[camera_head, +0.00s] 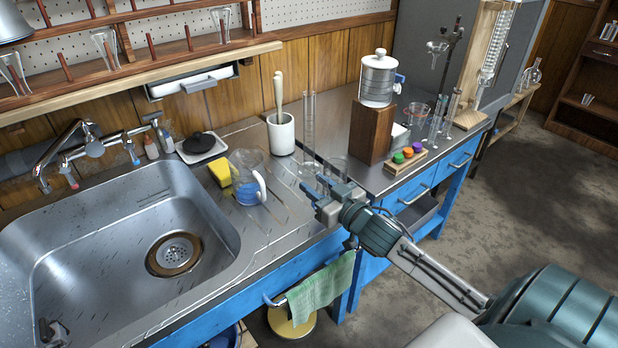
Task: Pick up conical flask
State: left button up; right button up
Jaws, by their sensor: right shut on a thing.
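My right gripper (326,190) reaches in from the lower right, over the counter's front edge between the sink and the right-hand bench. It is shut on clear glassware (336,166), which seems to be the conical flask. Its outline is faint, and the jaws partly hide it, so I cannot tell whether it still touches the counter. A tall clear cylinder (309,120) stands upright just behind the gripper. A small dark piece at the lower left, over the sink, may be the tip of my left gripper (50,334); its jaws cannot be made out.
A glass jug (248,178) and a yellow sponge (219,173) stand left of the gripper, by the sink (110,215). A white mortar with pestle (281,132) is behind. A wooden block (372,133) bearing a jar (378,82) and a rack of coloured stoppers (406,157) stand right.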

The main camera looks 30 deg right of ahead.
jog(key=s+r+p, duration=0.1)
jog(key=s, duration=1)
pick_arm(q)
jog(key=r+p, duration=0.1)
jog(key=p, duration=0.2)
jog(key=r+p, duration=0.1)
jog(key=p, duration=0.2)
jog(key=shift+w+a+g, duration=0.2)
jog(key=shift+w+g, duration=0.2)
pick_arm(e)
notch_tip(320, 180, up, 5)
jog(key=shift+a+r, duration=0.1)
jog(key=shift+a, duration=0.05)
